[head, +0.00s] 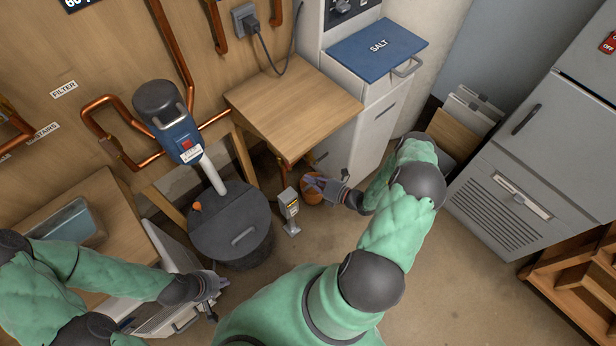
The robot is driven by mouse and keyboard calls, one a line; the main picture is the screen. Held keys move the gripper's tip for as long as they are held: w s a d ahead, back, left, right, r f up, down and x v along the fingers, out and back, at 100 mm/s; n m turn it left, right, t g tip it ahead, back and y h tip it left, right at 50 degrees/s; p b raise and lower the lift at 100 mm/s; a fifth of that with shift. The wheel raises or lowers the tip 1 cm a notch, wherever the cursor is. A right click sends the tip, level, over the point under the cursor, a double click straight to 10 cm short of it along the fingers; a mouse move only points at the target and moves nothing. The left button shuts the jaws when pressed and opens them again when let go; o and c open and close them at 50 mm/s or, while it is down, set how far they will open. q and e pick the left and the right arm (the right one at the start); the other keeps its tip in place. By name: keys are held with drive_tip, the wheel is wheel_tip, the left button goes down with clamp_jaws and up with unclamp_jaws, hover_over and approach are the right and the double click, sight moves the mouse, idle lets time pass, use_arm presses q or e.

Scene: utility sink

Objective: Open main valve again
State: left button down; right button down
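No part that I can clearly make out as the main valve shows. Copper pipe (287,165) comes down at the front edge of the wooden tabletop, and its lower part is partly hidden. My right gripper (318,183) is low under the tabletop's right front side, over or against a round orange-brown object (311,197). I cannot tell whether it touches this object or holds anything. My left gripper (215,284) is at the lower left, beside the white appliance front, with nothing clearly in it. The fingers of both grippers are too small to read.
A grey box on a stand (289,204) stands just left of my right gripper. A dark lidded tank (232,226) with a blue filter head (178,137) is further left. A white cabinet with a blue SALT lid (376,46) stands behind.

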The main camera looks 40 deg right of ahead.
drive_tip(key=shift+s, duration=0.15)
idle(0.5)
drive_tip(key=s+a+n+g+y, duration=0.2)
drive_tip(key=a+n+g+y, duration=0.15)
drive_tip(key=a, duration=0.35)
drive_tip(key=s+a+n+g+y, duration=0.2)
drive_tip(key=a+n+g, duration=0.1)
drive_tip(key=a+n, duration=0.25)
drive_tip(key=s+a+n+g+h, duration=0.4)
drive_tip(key=s+a+n+g, duration=0.6)
drive_tip(key=s+n, duration=0.6)
drive_tip(key=w+a+r+n+t+h+p, duration=0.1)
drive_tip(key=w+r+n+h, duration=0.3)
drive_tip(key=n, duration=1.2)
drive_tip(key=shift+w+a+r+n+t, duration=0.4)
drive_tip(key=shift+w+a+r+t, duration=0.05)
drive_tip(key=shift+r, duration=0.2)
